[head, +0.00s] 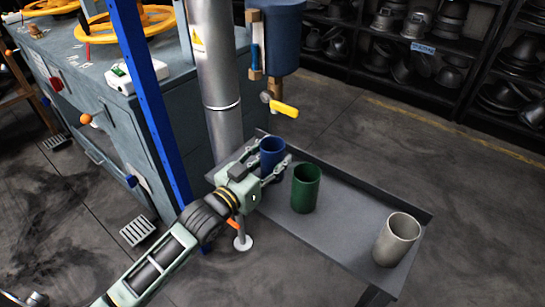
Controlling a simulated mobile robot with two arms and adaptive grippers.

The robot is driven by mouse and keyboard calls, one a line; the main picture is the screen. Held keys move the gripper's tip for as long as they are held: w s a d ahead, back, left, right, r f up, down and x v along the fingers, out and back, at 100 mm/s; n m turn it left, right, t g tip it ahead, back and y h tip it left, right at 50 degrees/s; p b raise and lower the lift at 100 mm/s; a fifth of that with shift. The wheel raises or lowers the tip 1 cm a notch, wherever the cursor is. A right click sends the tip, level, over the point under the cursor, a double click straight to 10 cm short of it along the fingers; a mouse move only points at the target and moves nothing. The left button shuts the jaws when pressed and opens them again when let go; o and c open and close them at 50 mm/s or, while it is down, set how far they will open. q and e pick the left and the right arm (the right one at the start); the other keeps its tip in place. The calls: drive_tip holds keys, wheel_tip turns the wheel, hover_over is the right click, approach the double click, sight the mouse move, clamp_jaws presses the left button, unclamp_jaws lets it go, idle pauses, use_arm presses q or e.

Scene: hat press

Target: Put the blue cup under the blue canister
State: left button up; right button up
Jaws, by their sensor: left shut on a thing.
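The blue cup (272,154) stands upright at the far left end of a grey metal tray table (337,222). My left gripper (273,163) is shut on the blue cup, with its fingers on either side. The lower part of the cup is hidden by the gripper. The blue canister (277,40) hangs above and beyond the cup, with a tap and yellow handle (284,109) at its underside. I cannot tell whether the cup touches the tray. My right gripper is not in view.
A green cup (305,188) stands just right of my left gripper. A light grey cup (397,239) stands at the tray's right end. A silver pipe (215,80) and blue post (148,95) rise close behind my left arm. Shelves of hat forms (420,50) line the back.

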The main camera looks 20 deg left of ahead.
use_arm(q)
drive_tip(key=o, duration=1.2)
drive_tip(key=shift+r, duration=0.2)
drive_tip(key=shift+s+a+f, duration=0.1)
drive_tip(key=shift+s+a, duration=0.05)
drive_tip(key=shift+s, duration=0.2)
drive_tip(key=p+v, duration=0.1)
drive_tip(key=v, duration=1)
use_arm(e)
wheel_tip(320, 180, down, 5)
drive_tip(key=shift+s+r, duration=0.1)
use_arm(q)
drive_tip(key=shift+s, duration=0.15)
